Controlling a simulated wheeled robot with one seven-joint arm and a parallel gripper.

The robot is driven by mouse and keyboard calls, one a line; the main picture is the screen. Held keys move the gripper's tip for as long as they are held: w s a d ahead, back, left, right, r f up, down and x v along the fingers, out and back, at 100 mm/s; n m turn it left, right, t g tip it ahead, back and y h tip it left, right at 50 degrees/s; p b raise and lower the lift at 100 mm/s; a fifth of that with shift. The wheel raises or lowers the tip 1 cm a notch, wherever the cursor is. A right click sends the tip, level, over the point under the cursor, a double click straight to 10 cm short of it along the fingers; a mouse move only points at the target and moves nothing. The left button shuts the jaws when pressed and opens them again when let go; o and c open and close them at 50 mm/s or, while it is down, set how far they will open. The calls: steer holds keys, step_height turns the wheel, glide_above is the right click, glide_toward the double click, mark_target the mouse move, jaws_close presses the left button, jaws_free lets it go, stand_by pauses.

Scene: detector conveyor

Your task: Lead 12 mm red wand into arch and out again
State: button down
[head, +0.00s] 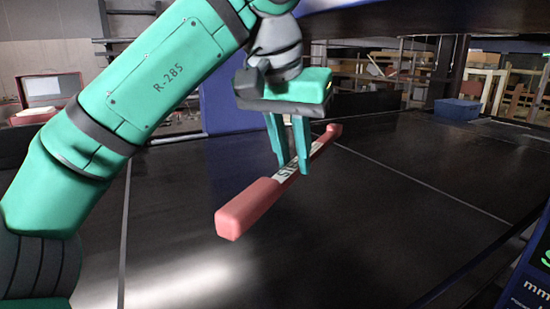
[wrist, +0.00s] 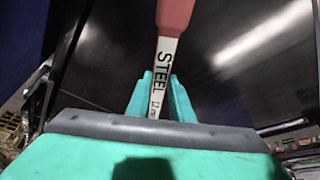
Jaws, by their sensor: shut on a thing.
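The wand has a thick red end (head: 248,207), a white middle with black lettering and a smaller red far end (head: 332,132). In the wrist view its white part (wrist: 166,62) reads STEEL and a 12 marking. My gripper (head: 292,170) is shut on the white middle and holds the wand above the black conveyor belt (head: 390,190). The thick end points toward the head camera and lower left. Blue panels (head: 220,120) stand behind, and a dark blue beam (head: 430,18) runs overhead; they look like parts of the arch. The fingertips partly hide the wand's middle.
A blue box (head: 457,109) sits at the belt's far right. A dark display panel with green and white characters (head: 535,275) stands at the lower right edge. Shelves with wooden items are in the background. The belt around the wand is clear.

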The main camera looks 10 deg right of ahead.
steer(key=w+d, duration=0.2)
steer(key=d, duration=0.3)
steer(key=s+a, duration=0.4)
steer(key=a, duration=0.8)
steer(key=s+a, duration=0.5)
steer(key=a, duration=0.8)
steer(key=s+a, duration=0.4)
steer(key=a, duration=0.8)
steer(key=shift+s+a, duration=0.4)
